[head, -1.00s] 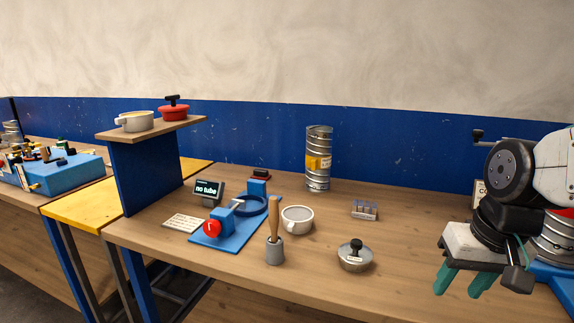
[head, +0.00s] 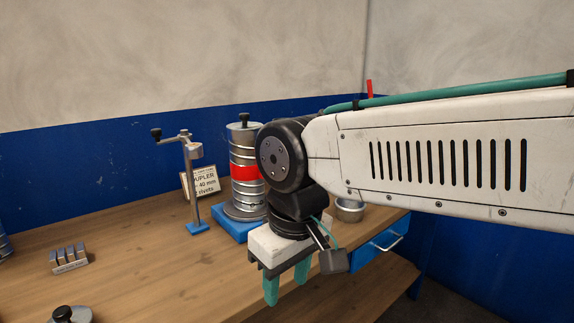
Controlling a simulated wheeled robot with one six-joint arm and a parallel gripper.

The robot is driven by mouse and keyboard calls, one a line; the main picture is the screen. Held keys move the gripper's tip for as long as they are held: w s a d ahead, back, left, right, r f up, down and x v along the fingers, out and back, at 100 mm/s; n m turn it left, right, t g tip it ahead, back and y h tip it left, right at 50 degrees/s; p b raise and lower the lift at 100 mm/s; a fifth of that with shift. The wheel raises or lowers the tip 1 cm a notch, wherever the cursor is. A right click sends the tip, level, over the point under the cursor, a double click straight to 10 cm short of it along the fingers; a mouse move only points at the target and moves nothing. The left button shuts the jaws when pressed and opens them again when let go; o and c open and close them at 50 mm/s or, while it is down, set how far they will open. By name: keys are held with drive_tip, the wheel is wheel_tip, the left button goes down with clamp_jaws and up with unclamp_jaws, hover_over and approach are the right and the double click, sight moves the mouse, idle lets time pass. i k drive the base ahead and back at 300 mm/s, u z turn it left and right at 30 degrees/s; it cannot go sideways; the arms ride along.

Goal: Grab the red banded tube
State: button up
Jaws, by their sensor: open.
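The red banded tube (head: 244,172) is a ribbed metal cylinder with a red band around its middle. It stands upright on a blue base (head: 231,225) on the bench, and a lid with a black knob tops it. My arm hides part of its right side. My gripper (head: 286,284) has teal fingers that point down, open and empty. It appears to the right of the tube and lower in the picture, apart from it.
A metal crank stand (head: 193,185) on a small blue foot stands left of the tube, with a coupler sign (head: 203,180) behind it. A small block with slots (head: 69,259) and a black-knobbed lid (head: 70,314) lie at left. A metal cup (head: 349,210) stands at right.

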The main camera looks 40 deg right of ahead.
sight(249, 188)
drive_tip(key=z, duration=0.6)
drive_tip(key=k, duration=0.5)
drive_tip(key=u, duration=1.65)
drive_tip(key=i, duration=1.3)
drive_tip(key=z, duration=2.9)
